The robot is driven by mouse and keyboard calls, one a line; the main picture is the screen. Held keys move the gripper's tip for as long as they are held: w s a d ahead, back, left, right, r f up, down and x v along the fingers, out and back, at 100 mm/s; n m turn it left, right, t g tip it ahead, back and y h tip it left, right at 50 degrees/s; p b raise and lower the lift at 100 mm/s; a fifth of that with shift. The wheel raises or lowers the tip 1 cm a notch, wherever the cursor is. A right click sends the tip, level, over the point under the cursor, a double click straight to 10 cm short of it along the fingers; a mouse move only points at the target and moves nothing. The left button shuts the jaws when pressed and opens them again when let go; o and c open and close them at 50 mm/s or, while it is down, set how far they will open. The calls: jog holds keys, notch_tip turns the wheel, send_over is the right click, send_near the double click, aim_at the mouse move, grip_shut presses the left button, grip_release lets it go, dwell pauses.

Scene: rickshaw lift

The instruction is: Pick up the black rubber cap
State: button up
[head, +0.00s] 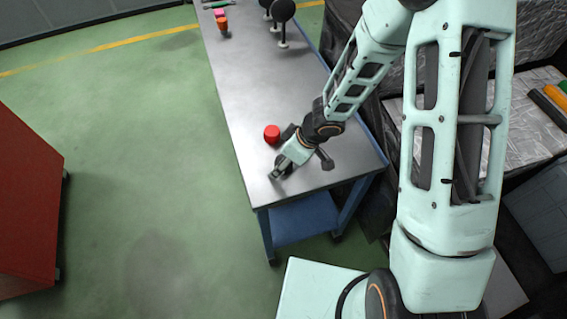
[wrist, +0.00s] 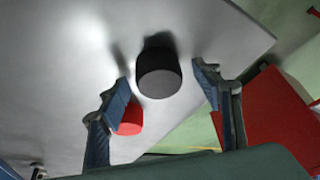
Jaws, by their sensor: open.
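The black rubber cap (wrist: 158,73) is a short black cylinder on the grey table top (wrist: 60,60) in the wrist view. It shows between and beyond the two fingertips, nearer the middle of the gap, with visible space to each finger. My gripper (wrist: 162,76) is open and empty, low over the table. In the head view my gripper (head: 275,176) is near the table's front left edge. I cannot clearly make out the cap there; the arm and gripper may hide it.
A red cylinder (head: 271,134) stands close by on the table; in the wrist view it is partly behind the left finger. Small coloured items (head: 222,25) and black round-headed stands (head: 283,12) are at the table's far end. A red cabinet (head: 28,200) stands left across open floor.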

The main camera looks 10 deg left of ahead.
jog(key=c, duration=1)
jog(key=shift+r, duration=0.1)
